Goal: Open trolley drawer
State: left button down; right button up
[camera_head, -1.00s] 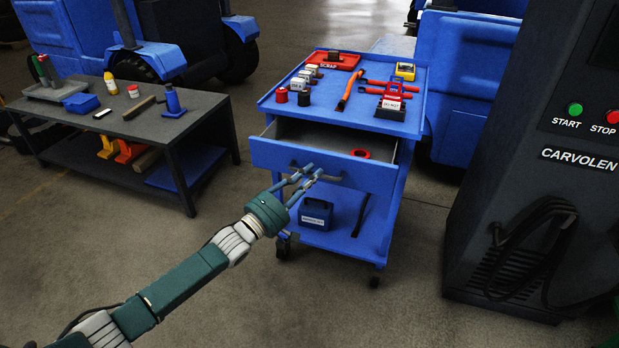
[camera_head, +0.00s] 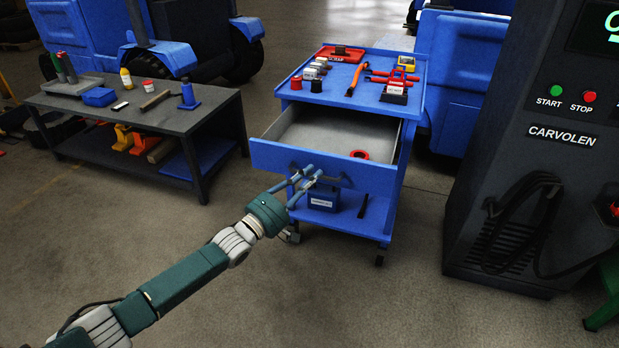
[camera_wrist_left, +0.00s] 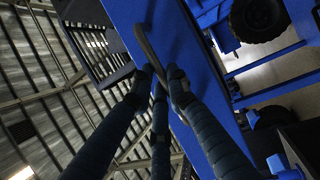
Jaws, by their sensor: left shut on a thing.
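The blue trolley (camera_head: 397,172) stands in the middle of the head view. Its top drawer (camera_head: 275,156) is pulled well out toward me, and its grey inside is visible. A red ring (camera_head: 359,155) lies in the drawer. My left gripper (camera_head: 310,178) is shut on the drawer handle (camera_head: 330,178) at the drawer's front. In the left wrist view the fingers close around the handle (camera_wrist_left: 150,50) against the blue drawer front (camera_wrist_left: 185,60). My right gripper is in neither view.
The trolley top holds a red scrap tray (camera_head: 340,54), an orange tool (camera_head: 356,80) and several small parts. A dark workbench (camera_head: 190,118) stands at left, a dark CARVOLEN cabinet (camera_head: 535,170) at right. The floor in front of the trolley is clear.

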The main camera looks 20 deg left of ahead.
pick_arm(q)
jog(key=shift+a, duration=0.1)
jog(key=c, duration=1.7)
grip_release()
jog(key=shift+o, duration=0.2)
jog(key=v, duration=1.2)
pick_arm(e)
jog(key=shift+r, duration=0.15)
